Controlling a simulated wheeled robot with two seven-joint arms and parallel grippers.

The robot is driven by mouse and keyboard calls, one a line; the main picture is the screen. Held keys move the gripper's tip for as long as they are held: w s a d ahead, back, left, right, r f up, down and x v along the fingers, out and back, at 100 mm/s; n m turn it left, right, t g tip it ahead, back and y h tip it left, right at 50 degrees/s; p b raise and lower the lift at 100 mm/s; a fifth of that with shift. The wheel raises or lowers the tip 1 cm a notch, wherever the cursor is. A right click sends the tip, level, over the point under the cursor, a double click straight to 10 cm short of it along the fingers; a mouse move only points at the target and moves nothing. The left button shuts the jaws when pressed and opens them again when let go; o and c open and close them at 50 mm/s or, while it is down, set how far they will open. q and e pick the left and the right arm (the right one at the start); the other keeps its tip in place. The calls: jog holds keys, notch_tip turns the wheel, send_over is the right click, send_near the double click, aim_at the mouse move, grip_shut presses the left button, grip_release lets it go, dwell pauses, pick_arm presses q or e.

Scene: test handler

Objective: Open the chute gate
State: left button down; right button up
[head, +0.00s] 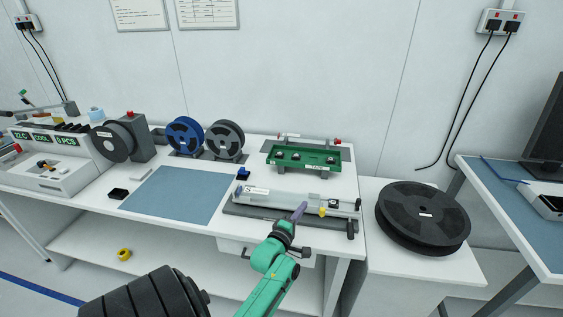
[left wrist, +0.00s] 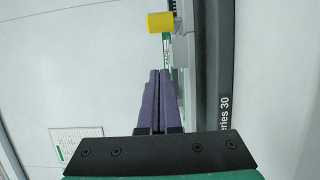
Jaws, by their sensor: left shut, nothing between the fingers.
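A long grey and clear chute device (head: 275,200) lies on a dark base at the front right of the white bench. A small yellow knob (head: 322,212) sits on its front side toward the right end. In the left wrist view the yellow knob (left wrist: 160,22) shows as a short cylinder beyond my fingertips, beside the grey body (left wrist: 184,48). My left gripper (head: 301,208) has purple fingers that are closed together and empty; they also show in the left wrist view (left wrist: 160,75). The tips are just left of the knob and look apart from it. My right gripper is not in view.
A green board fixture (head: 305,168) stands behind the chute. A blue mat (head: 180,195) lies to the left, with blue (head: 185,135) and grey reels (head: 224,140) behind it. A large black reel (head: 423,215) lies on the right side table. A black handle (head: 351,229) is at the chute's right end.

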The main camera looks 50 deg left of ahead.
pick_arm(q)
jog(key=b+v, duration=0.1)
jog(key=v, duration=0.8)
jog(key=shift+d+b, duration=0.3)
jog(key=shift+d, duration=0.05)
jog(key=c, duration=1.1)
grip_release()
jog(key=shift+s, duration=0.35)
jog(key=o, duration=0.3)
jog(key=shift+d+r+n, duration=0.1)
jog(key=shift+d+n, duration=0.05)
jog(key=shift+n, duration=0.45)
jog(key=shift+o, duration=0.2)
jog(key=n+y+b, duration=0.2)
jog(key=n, duration=1.6)
send_near(322, 213)
jog(key=shift+g, duration=0.4)
jog(key=p+x, duration=0.1)
jog(key=x, duration=0.4)
jog(key=p+x, duration=0.2)
jog(key=x, duration=0.4)
jog(key=shift+r, duration=0.2)
grip_shut()
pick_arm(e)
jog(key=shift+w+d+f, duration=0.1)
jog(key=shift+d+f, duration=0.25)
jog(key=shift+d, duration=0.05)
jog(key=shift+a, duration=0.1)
